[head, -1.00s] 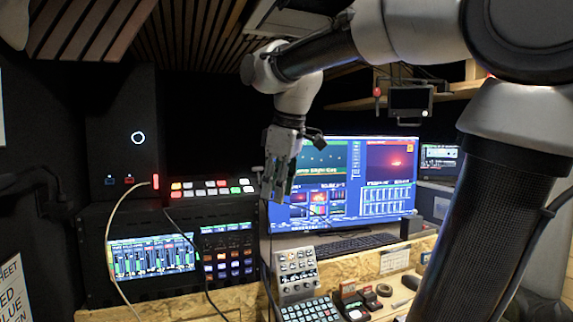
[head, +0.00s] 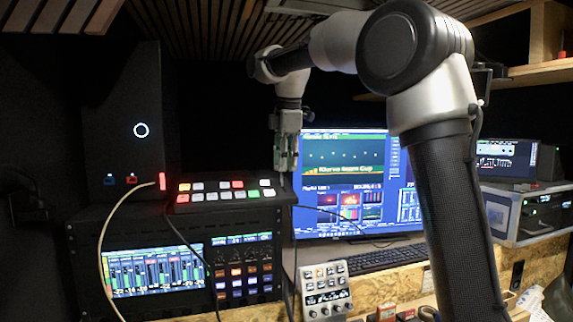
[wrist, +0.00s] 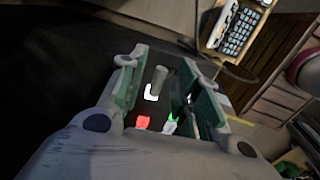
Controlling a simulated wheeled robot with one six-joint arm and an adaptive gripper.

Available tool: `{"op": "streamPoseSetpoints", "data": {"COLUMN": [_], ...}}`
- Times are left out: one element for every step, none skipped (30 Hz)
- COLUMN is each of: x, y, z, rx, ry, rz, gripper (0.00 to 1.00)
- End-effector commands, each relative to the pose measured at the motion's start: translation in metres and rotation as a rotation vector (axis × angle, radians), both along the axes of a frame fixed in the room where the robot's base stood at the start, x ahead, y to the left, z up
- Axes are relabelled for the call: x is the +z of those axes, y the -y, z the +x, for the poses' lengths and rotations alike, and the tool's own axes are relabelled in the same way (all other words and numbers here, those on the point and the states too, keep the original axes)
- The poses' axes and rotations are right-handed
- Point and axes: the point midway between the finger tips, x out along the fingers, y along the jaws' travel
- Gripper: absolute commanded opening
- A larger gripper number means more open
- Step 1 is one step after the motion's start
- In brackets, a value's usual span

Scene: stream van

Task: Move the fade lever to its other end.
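The switcher panel (head: 222,196) with several lit white, red and green buttons sits on top of the rack at the left in the head view. My gripper (head: 285,163) points down at the panel's right end. In the wrist view, a short grey upright post, which looks like the fade lever (wrist: 159,80), stands between the two fingers of my gripper (wrist: 157,92). The fingers are apart, with gaps beside the lever. Lit white, red and green buttons show near its foot. In the head view I cannot make out the lever behind the fingers.
A wide monitor (head: 345,180) stands behind and right of my gripper. A keyboard (head: 375,258) and a small button panel (head: 325,288) lie on the desk below. A black box (head: 125,125) stands behind the switcher at left. Cables hang in front of the rack.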

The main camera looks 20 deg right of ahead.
Motion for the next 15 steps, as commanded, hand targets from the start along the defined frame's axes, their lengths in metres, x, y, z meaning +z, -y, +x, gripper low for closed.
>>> {"op": "streamPoseSetpoints", "data": {"x": [-0.0053,-0.0073,-0.0095,-0.0105,-0.0114,-0.0120,-0.0122,-0.0123,-0.0122,-0.0121,-0.0121,-0.0120,-0.0120,-0.0120,-0.0119], "y": [0.0002,0.0002,0.0002,0.0002,0.0002,0.0002,0.0002,0.0002,0.0002,0.0002,0.0002,0.0002,0.0002,0.0002,0.0002], "z": [0.0006,0.0010,0.0016,0.0019,0.0021,0.0022,0.0023,0.0023,0.0023,0.0023,0.0023,0.0023,0.0022,0.0022,0.0022], "rx": [0.000,-0.001,-0.001,-0.001,-0.001,-0.001,-0.001,-0.001,-0.001,-0.001,-0.001,-0.001,-0.001,-0.001,-0.001], "ry": [-0.002,-0.001,-0.001,0.000,0.000,0.000,0.001,0.001,0.001,0.001,0.001,0.001,0.000,0.001,0.001], "rz": [-0.001,0.000,0.000,0.000,0.000,0.000,0.000,0.000,0.000,0.000,0.000,0.000,0.000,0.000,0.000], "gripper": [0.33,0.33,0.33,0.33,0.33,0.33,0.33,0.33,0.33,0.33,0.33,0.31,0.26,0.20,0.13]}}
